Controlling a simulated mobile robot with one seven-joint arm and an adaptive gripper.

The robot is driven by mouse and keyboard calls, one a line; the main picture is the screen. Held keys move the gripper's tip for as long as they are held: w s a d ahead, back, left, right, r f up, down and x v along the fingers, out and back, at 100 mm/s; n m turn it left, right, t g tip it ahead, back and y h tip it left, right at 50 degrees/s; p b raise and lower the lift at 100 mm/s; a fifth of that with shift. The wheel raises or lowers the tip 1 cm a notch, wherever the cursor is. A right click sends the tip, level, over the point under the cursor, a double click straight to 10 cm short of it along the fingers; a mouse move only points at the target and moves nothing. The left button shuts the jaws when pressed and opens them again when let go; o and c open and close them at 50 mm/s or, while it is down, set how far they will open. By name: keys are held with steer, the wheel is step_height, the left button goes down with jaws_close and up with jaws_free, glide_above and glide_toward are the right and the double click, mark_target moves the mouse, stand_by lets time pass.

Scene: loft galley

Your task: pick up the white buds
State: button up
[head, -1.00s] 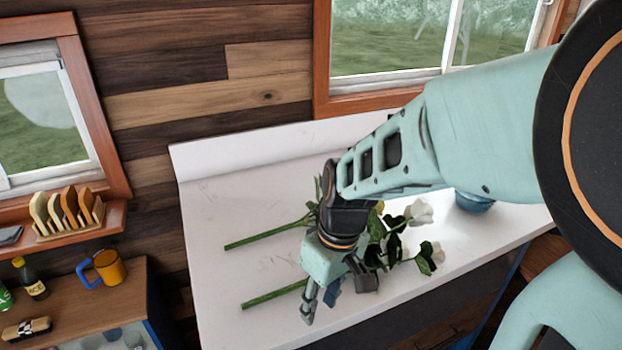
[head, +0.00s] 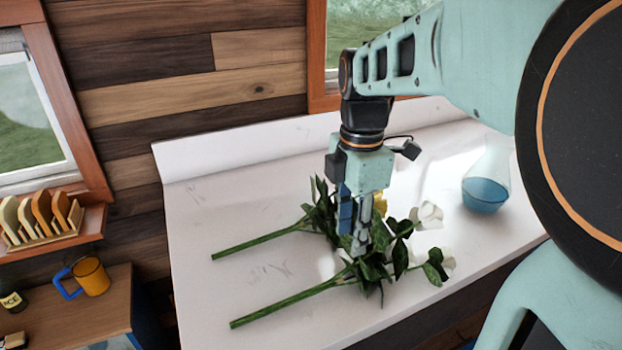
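The white buds (head: 428,215) are at the right end of a long green leafy stem lying on the white counter. A second white bud, partly behind leaves, shows just below. My gripper (head: 356,245) points straight down, with its fingertips among the leaves at the left part of this flower. The fingers are seen nearly edge-on and partly merge with the leaves. I cannot tell how far apart they are or whether they touch the stem.
A second stem (head: 262,243) with a yellow flower (head: 380,204) lies close behind, partly hidden by my gripper. A glass vase with blue liquid (head: 485,194) stands at the right. The counter's left part (head: 205,220) is bare.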

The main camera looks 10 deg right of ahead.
glide_above(351, 271)
steer(key=shift+n, duration=0.4)
steer(key=f, duration=0.5)
steer(key=shift+a, duration=0.2)
steer(key=shift+d+f, duration=0.2)
steer(key=shift+f, duration=2.5)
steer(key=shift+c, duration=0.3)
jaws_close()
